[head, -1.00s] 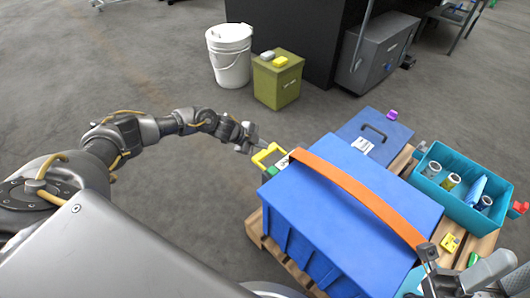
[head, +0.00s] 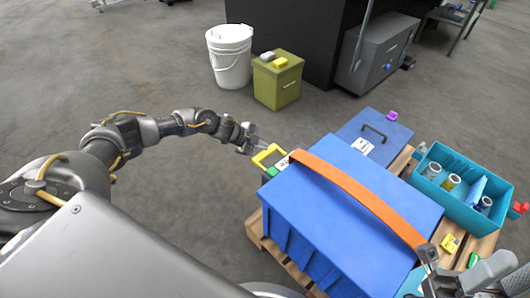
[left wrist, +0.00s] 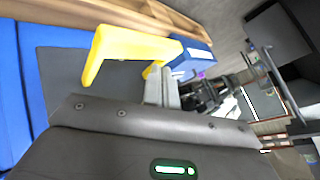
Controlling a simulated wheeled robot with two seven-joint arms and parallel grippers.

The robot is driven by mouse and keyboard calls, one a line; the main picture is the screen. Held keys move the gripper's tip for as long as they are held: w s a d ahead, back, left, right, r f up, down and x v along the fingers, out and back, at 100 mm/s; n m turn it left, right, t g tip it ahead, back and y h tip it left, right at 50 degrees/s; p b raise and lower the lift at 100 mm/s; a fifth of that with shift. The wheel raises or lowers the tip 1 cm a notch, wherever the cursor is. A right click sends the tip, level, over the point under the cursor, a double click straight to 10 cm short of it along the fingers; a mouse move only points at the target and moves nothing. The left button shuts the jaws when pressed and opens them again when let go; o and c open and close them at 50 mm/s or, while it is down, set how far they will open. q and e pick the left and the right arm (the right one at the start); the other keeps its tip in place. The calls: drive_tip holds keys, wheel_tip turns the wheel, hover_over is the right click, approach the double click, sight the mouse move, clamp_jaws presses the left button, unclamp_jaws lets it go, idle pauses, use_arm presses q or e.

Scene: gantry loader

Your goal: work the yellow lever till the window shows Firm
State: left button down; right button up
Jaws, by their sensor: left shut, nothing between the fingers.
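The yellow lever (head: 262,157) is a bent handle at the left end of the big blue box (head: 355,205). In the left wrist view the lever (left wrist: 130,44) stands large, just beyond my fingers. My left gripper (head: 259,146) is shut and empty, with its tips close beside the lever; I cannot tell if they touch it. Its shut fingers also show in the left wrist view (left wrist: 163,86). A small white patch with dark marks (head: 282,163) lies beside the lever, too small to read. My right gripper (head: 428,254) is at the lower right, its jaws unclear.
An orange strap (head: 355,188) arches over the blue box, which stands on a wooden pallet (head: 254,228). A flat blue case (head: 372,137) lies behind. The floor left of the pallet is clear.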

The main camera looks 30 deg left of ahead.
sight(263, 153)
use_arm(q)
drive_tip(key=shift+f, duration=0.2)
idle(0.7)
drive_tip(key=shift+f, duration=0.25)
drive_tip(key=shift+f+b, duration=1.05)
drive_tip(key=shift+f, duration=0.6)
idle(1.4)
drive_tip(key=shift+r, duration=0.15)
idle(0.5)
drive_tip(key=shift+r+p, duration=0.9)
drive_tip(key=shift+p, duration=0.25)
drive_tip(key=shift+r+p, duration=0.95)
drive_tip(key=shift+r, duration=0.05)
